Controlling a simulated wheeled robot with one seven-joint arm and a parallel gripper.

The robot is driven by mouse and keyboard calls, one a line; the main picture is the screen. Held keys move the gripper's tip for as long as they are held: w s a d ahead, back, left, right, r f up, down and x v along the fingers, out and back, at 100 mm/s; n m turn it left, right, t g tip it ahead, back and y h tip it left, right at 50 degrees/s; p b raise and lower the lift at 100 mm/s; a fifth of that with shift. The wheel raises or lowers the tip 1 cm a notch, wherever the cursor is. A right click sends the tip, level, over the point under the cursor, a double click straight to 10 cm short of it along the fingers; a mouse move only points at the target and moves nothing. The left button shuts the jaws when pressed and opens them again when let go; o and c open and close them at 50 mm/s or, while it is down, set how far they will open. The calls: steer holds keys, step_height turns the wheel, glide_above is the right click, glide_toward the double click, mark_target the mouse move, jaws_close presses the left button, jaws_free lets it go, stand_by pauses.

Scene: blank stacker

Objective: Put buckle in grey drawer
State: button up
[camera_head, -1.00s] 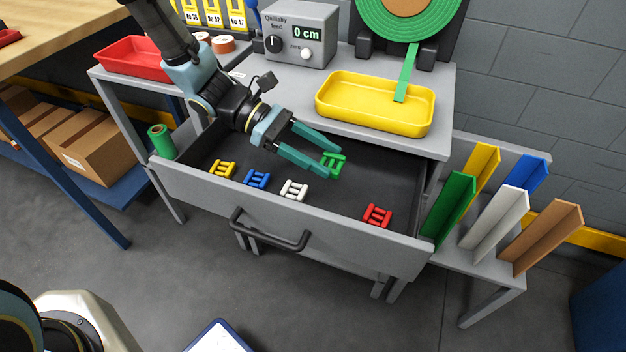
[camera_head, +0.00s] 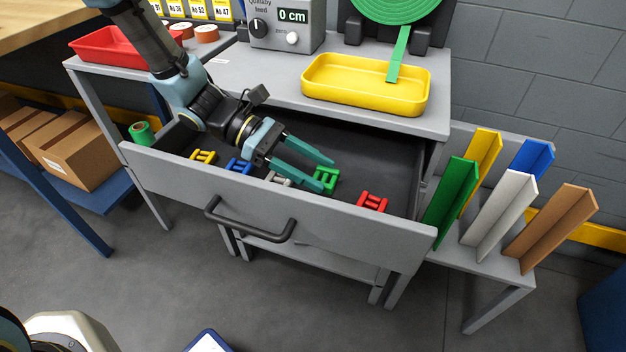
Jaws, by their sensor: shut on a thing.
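The grey drawer (camera_head: 165,184) is pulled open below the grey worktop, its front and black handle facing me. My gripper (camera_head: 327,171) reaches into it from the upper left, its teal fingers shut on the green buckle (camera_head: 326,181). The green buckle is low in the drawer, between the white and red buckles; I cannot tell whether it touches the floor. The yellow buckle (camera_head: 203,157), blue buckle (camera_head: 238,166) and red buckle (camera_head: 372,202) lie in the drawer. The white buckle (camera_head: 283,181) is partly hidden by my gripper.
A yellow tray (camera_head: 318,92) and a feed box (camera_head: 283,38) stand on the worktop, with a red tray (camera_head: 98,47) at left. Several coloured angled holders, such as the green one (camera_head: 450,195), stand right of the drawer. A green roll (camera_head: 141,133) sits at the drawer's left.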

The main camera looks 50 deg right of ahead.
steer(key=shift+f, duration=1.65)
steer(key=shift+f, duration=0.15)
steer(key=o, duration=1.3)
steer(key=shift+o, duration=0.2)
steer(key=shift+w+r, duration=0.25)
steer(key=v, duration=1.1)
steer(key=shift+w+a+r, duration=0.1)
steer(key=shift+w+a, duration=0.1)
steer(key=shift+w, duration=0.05)
